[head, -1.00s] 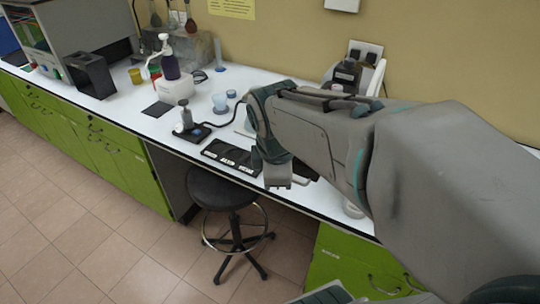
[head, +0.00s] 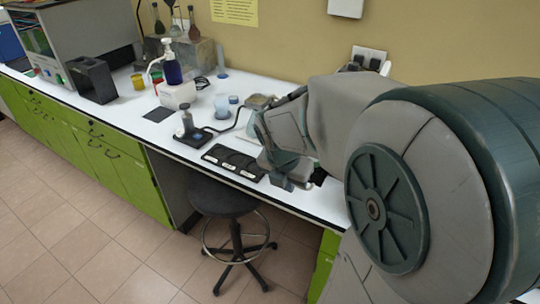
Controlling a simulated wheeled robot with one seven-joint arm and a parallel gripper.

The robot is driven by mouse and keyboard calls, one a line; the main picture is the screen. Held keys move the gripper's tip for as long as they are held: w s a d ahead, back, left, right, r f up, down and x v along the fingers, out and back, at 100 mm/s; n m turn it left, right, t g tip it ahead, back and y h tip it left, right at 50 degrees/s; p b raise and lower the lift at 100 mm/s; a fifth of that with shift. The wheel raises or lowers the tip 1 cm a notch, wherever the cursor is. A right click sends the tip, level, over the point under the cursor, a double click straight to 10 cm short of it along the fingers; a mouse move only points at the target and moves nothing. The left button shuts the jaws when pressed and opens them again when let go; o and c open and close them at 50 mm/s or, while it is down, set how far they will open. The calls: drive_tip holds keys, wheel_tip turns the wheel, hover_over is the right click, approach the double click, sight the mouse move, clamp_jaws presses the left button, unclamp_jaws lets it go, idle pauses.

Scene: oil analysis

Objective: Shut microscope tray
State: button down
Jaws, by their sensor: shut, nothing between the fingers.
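My gripper (head: 288,184) is low over the front edge of the white bench, right of the stool. It is shut and empty, its tips partly blurred into the wrist. A flat black tray (head: 234,158) with white labels along its front edge lies on the bench just left of my gripper, apart from it. A dark piece (head: 319,176) shows just right of my gripper; I cannot tell what it is. No microscope is clearly visible; my arm covers the right part of the bench. I cannot tell which thing is the microscope tray or whether it is open.
A pump bottle (head: 172,64) stands farther back. A round stool (head: 222,194) is under the front edge. Floor at the left front is clear.

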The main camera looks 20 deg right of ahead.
drive_tip(key=w+d+f, duration=0.3)
drive_tip(key=d+f, duration=0.1)
drive_tip(key=f, duration=0.1)
drive_tip(key=shift+w+f, duration=0.15)
drive_tip(key=shift+f, duration=0.05)
